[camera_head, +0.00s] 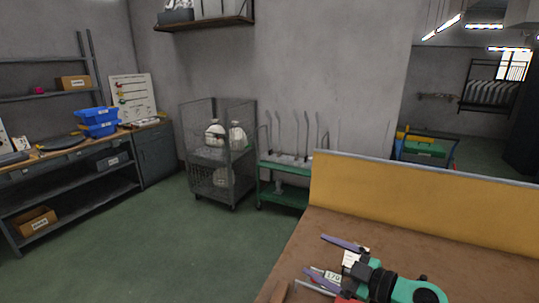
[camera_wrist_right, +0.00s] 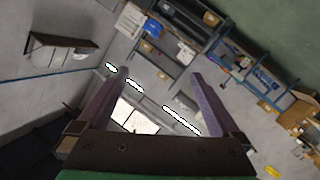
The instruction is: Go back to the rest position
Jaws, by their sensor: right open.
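My right gripper (camera_head: 325,262) shows at the bottom right of the head view, over the brown table top (camera_head: 290,262). Its fingers are spread apart, with nothing seen between them. In the right wrist view the two purple fingers of my right gripper (camera_wrist_right: 158,80) stand wide apart and empty, facing the room beyond. My left gripper is not in either view.
A yellow panel (camera_head: 420,200) borders the table's far side. A wire cage trolley (camera_head: 217,160) and a green rack with upright forms (camera_head: 285,165) stand beyond. A workbench with blue bins (camera_head: 98,118) is at the left. The green floor (camera_head: 165,235) between is clear.

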